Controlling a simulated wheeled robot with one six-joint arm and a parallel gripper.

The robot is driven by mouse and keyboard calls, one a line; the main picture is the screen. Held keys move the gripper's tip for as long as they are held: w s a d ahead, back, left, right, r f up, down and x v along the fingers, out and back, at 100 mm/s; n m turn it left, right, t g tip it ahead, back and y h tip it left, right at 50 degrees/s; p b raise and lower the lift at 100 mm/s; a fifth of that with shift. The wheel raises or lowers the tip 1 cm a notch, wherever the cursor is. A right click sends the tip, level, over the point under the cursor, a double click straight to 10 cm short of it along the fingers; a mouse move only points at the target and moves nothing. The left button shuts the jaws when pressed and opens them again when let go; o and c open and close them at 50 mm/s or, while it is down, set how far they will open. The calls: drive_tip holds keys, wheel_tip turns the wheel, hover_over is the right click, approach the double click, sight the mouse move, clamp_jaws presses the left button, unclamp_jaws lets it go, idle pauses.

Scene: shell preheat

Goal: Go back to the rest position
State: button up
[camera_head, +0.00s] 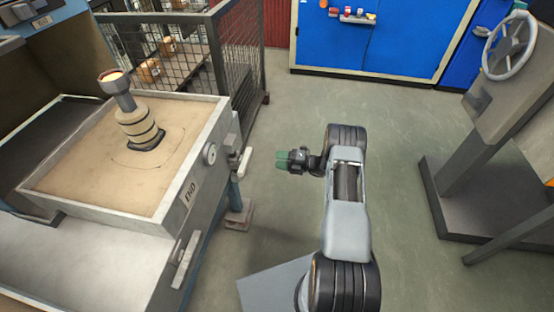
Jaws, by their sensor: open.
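My gripper (283,160) is at the end of my raised arm, in the middle of the view. It points left, with green fingertips, and is open and empty. It is over the grey floor, to the right of the sand-filled box and apart from it. My arm rises from the bottom centre and bends over at its top toward the left.
A sand box (80,212) at left holds an upright banded piece (138,125) with a cup on top. A handle (245,163) juts from the box toward my gripper. A mesh fence (180,60) stands behind. A handwheel machine (500,130) is at right. Floor (390,130) between is clear.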

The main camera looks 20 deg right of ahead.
idle(0.5)
drive_tip(key=s+a+f+n+g+h, duration=0.15)
drive_tip(key=s+f+n+g, duration=0.35)
drive_tip(key=n, duration=0.5)
drive_tip(key=s+a+r+n+g+h+p, duration=0.25)
drive_tip(key=s+r+n+g+p, duration=0.25)
drive_tip(key=s+r+n, duration=0.45)
drive_tip(key=s+a+r+n+t+h+p, duration=0.1)
drive_tip(key=s+r+n+h+p, duration=0.3)
drive_tip(key=r, duration=1.1)
drive_tip(key=s+a+r+n+t+h+p, duration=0.1)
drive_tip(key=s+r+n+h+p, duration=0.3)
drive_tip(key=r+n+p, duration=0.5)
drive_tip(key=s+r+n+t+h+p, duration=0.2)
drive_tip(key=r+n+p, duration=0.4)
drive_tip(key=r, duration=1.6)
drive_tip(key=s+n+h, duration=0.1)
drive_tip(key=s+n, duration=0.1)
drive_tip(key=n, duration=0.1)
drive_tip(key=shift+s+a+r+t+h+p, duration=0.15)
drive_tip(key=shift+a+t+h+p, duration=0.15)
drive_tip(key=shift+a+t+h, duration=0.1)
drive_tip(key=shift+n, duration=0.25)
